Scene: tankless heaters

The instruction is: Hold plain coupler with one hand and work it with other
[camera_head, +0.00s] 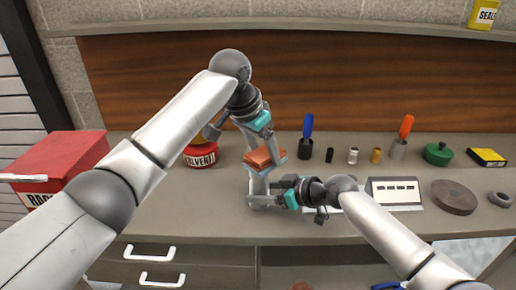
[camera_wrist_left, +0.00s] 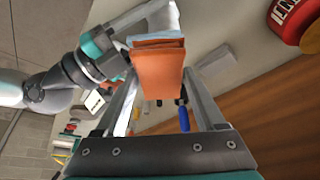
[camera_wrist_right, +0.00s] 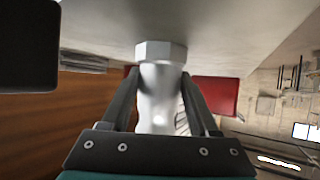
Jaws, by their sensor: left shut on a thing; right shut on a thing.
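The plain coupler is a silver metal piece (camera_wrist_right: 160,90) with a hex end, seen between the fingers of my right gripper (camera_wrist_right: 160,110) in the right wrist view. In the head view my right gripper (camera_head: 262,195) comes in low from the right, just over the bench, shut on the coupler (camera_head: 259,184). My left gripper (camera_head: 265,158) is above it, shut on an orange-brown folded pad (camera_head: 258,159). The pad (camera_wrist_left: 157,75) also shows between the fingers in the left wrist view. The pad sits just above the coupler; I cannot tell whether they touch.
A red box (camera_head: 65,165) and a red solvent tin (camera_head: 200,156) stand on the left. Brushes, small fittings, a green can (camera_head: 438,154), a white-fronted block (camera_head: 394,193) and a dark round disc (camera_head: 453,197) stand on the right. The bench front (camera_head: 190,225) is clear.

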